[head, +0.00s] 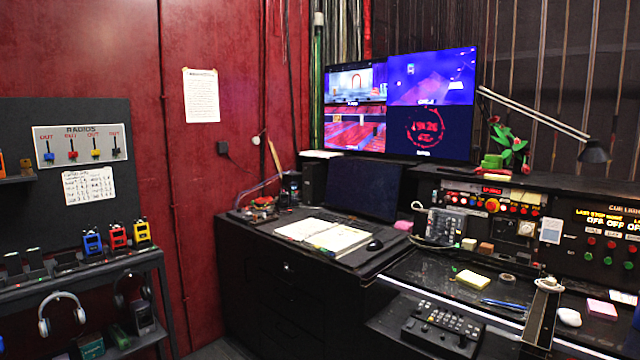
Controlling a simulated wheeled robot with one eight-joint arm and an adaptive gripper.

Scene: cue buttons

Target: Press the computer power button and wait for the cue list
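A small black box that may be the computer (313,183) stands upright on the desk, left of a dark, blank screen (362,190). I cannot make out a power button on it at this size. No cue list shows on the blank screen. A cue light panel (606,225) with red and green buttons and lit "OFF" readouts is at the right edge. My gripper is not in view.
An open book (323,235) and a black mouse (374,245) lie on the desk (290,243). A control keypad (441,325) sits at the front right. A radio shelf (80,270) with headphones stands at left. A desk lamp (594,152) reaches over the console.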

